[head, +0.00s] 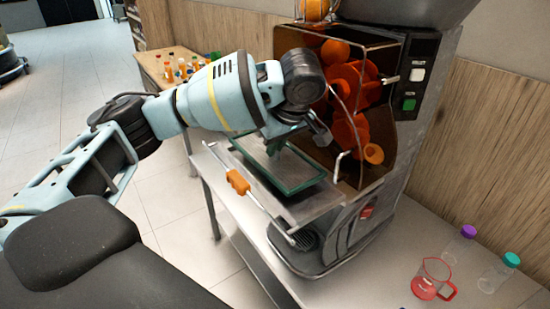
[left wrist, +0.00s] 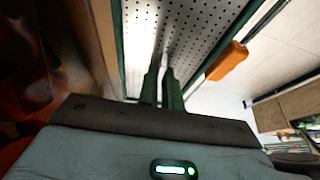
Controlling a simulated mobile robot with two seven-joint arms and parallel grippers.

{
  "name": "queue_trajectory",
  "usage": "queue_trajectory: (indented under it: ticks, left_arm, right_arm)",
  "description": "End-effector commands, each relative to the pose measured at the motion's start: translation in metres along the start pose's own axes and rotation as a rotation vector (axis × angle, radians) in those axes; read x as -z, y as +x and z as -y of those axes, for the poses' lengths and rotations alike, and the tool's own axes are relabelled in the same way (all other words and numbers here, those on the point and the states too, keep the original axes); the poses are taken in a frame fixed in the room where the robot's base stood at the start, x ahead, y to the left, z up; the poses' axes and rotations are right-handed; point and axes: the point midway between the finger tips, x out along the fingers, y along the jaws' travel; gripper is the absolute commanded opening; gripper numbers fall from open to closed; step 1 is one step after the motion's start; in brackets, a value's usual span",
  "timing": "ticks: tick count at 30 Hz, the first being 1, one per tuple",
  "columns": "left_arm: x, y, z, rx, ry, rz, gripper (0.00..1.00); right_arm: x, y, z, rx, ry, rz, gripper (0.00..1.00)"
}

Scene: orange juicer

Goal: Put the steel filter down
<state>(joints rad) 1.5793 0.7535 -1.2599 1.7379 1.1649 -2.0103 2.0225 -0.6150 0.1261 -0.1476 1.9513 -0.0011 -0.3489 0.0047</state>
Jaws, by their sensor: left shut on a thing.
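The steel filter (left wrist: 205,35) shows in the left wrist view as a perforated metal plate along a green edge. In the head view it appears at the green-rimmed tray (head: 296,184) on the front of the orange juicer (head: 415,130). My left gripper (head: 276,147) is over this tray, fingers pointing down. In the left wrist view its two dark green fingers (left wrist: 162,90) are close together, shut on the filter. The exact grip point is blurred, and I cannot tell whether the filter rests fully on the tray. My right gripper is not in view.
A metal bar with an orange handle (head: 237,182) runs along the tray's front left. A red-tinted jug (head: 430,281) and two capped bottles, one purple (head: 468,232) and one green (head: 511,260), stand at right. A side table (head: 160,62) holds small bottles.

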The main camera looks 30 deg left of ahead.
Motion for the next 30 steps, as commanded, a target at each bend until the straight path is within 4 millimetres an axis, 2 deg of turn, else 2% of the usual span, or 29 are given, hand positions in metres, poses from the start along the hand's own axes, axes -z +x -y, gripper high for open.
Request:
queue_trajectory:
  ticks: [5,13,24,25,30]
  left_arm:
    - [-0.002,0.004,0.000,0.001,0.001,0.001,0.00]
    - [-0.013,0.032,0.001,0.002,0.001,0.000,0.00]
    - [-0.014,0.036,0.001,0.001,0.001,0.001,0.00]
    - [-0.014,0.036,0.000,0.001,0.001,0.001,0.09]
    - [-0.014,0.035,0.000,0.001,0.001,0.001,0.28]
  right_arm:
    - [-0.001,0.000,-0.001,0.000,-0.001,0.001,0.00]
    - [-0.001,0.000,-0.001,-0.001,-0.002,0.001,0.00]
    - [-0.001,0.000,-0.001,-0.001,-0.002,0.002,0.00]
    - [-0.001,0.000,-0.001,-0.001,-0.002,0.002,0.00]
    - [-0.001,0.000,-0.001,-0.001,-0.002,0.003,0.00]
